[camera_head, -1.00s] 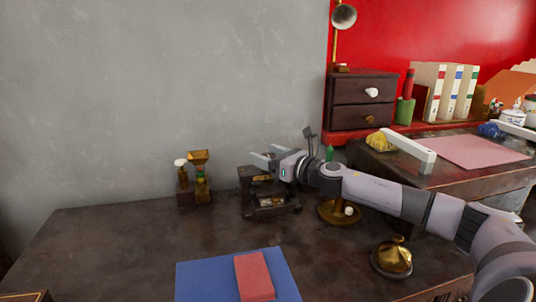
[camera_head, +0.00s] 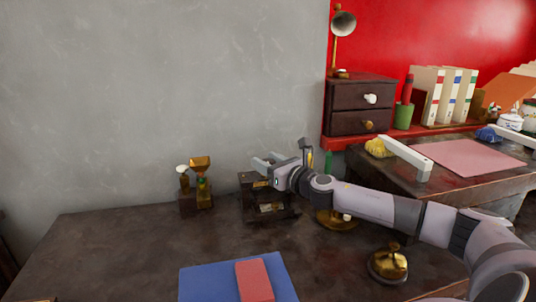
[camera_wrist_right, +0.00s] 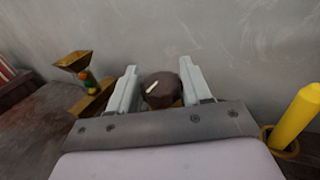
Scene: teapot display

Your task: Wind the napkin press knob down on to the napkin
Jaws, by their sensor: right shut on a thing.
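The dark wooden napkin press (camera_head: 246,207) stands on the table near the grey wall, partly hidden by my right gripper. My right gripper (camera_head: 262,161) is over its top. In the right wrist view the round dark knob (camera_wrist_right: 161,90), with a pale mark on top, sits between the two fingers of the right gripper (camera_wrist_right: 160,82), which is shut on it. A pale patch (camera_head: 270,207) shows inside the press; I cannot tell whether it is the napkin. My left gripper is not in view.
A brass-funnelled stand (camera_head: 200,165) is left of the press, and a yellow rod (camera_wrist_right: 299,115) is right of the gripper. A brass bell-like object (camera_head: 388,265) is under my arm. A red block (camera_head: 254,281) lies on a blue mat (camera_head: 207,283).

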